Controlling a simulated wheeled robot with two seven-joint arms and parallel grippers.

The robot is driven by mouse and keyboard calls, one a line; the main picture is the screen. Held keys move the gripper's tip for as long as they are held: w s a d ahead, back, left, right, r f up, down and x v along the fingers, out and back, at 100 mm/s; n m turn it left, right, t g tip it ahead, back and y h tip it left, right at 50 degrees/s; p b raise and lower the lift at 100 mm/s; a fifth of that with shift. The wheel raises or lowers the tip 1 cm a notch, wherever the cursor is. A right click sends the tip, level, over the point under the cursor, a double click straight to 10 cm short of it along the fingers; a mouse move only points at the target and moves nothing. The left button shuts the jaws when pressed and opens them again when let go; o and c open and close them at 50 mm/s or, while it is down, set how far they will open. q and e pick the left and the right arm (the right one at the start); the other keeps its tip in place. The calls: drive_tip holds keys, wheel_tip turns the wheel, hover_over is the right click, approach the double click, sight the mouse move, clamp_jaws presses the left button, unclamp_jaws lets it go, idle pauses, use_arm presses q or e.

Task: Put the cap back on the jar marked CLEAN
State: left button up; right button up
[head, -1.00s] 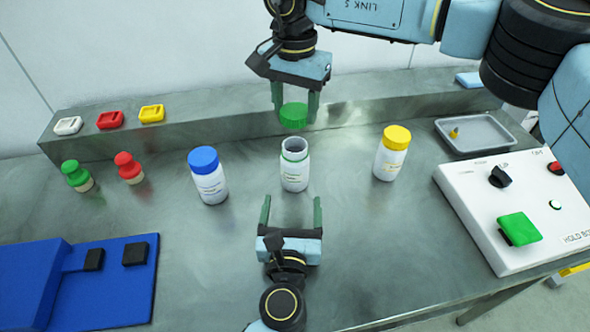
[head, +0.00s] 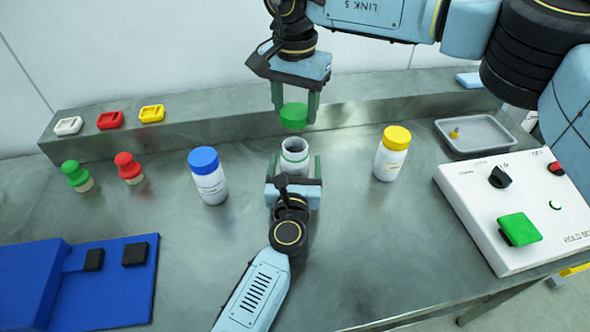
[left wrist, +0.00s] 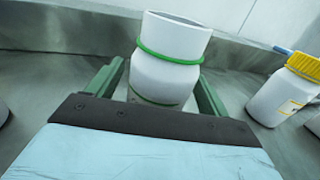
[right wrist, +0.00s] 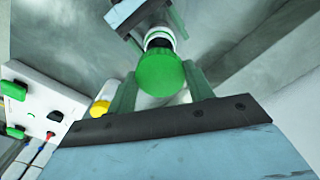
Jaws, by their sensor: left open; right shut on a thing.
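The open white jar with a green ring (head: 295,152) stands uncapped on the bench between the blue-capped and yellow-capped jars. Its label is hidden in the head view, so I cannot read it now. In the left wrist view the jar (left wrist: 168,62) stands between the fingers. My left gripper (head: 293,165) is open, with a finger on each side of the jar. My right gripper (head: 294,108) points down and is shut on the green cap (head: 293,116), holding it above and slightly behind the jar mouth. The green cap also shows in the right wrist view (right wrist: 160,73).
A blue-capped jar (head: 208,178) stands left and a yellow-capped jar (head: 391,154) right. Green (head: 76,176) and red (head: 128,168) stoppered pieces stand far left. A white control box (head: 515,215) and grey tray (head: 475,134) are at right. A blue fixture (head: 80,285) lies front left.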

sight(295, 138)
use_arm(q)
drive_tip(key=c, duration=1.5)
use_arm(e)
drive_tip(key=shift+f, duration=2.5)
drive_tip(key=shift+f, duration=0.1)
drive_tip(key=shift+f, duration=0.75)
drive_tip(key=shift+f, duration=0.55)
